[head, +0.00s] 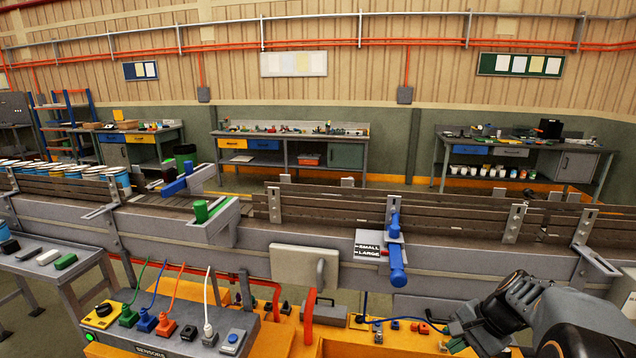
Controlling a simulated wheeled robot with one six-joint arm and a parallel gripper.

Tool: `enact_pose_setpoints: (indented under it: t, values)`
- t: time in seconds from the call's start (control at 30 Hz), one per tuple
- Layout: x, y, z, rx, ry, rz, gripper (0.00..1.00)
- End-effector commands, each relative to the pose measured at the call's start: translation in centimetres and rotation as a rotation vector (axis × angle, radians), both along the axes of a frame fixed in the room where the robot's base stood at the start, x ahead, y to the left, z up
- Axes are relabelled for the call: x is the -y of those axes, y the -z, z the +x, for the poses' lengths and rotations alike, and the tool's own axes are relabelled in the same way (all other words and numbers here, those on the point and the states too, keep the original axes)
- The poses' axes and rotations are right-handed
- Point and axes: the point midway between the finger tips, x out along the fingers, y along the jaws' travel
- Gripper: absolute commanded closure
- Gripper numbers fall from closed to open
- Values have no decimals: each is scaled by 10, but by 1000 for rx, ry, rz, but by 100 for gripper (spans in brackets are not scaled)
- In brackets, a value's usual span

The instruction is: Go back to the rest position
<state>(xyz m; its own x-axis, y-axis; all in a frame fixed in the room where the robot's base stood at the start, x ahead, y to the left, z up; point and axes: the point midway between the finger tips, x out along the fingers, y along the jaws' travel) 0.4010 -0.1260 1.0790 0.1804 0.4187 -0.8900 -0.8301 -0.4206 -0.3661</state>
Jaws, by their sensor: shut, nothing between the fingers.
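My gripper (460,334) is at the lower right, at the end of my dark grey arm. It is shut and empty, above the orange base and apart from the conveyor. The roller conveyor (345,227) with brown side rails runs across the middle. A blue lever (396,252) stands on its front beside a plate marked SMALL and LARGE (368,250).
A sensor box (180,330) with coloured plugs and cables stands at the lower left. A grey side table (30,262) is left of it. White-lidded cans (60,170) stand on the conveyor's left end. Workbenches (290,150) line the back wall. A grey panel (304,264) is on the conveyor's front.

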Motion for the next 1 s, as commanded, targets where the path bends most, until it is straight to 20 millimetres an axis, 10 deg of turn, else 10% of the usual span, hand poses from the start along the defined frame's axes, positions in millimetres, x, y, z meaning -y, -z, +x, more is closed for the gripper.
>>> enact_pose_setpoints:
  t: [0.33, 0.6, 1.0]
  values:
    - [-80, -20, -81, 227, -755, -612, 100]
    - [-119, -45, -98, 384, -893, -690, 100]
    - [-126, -49, -98, 405, -917, -689, 100]
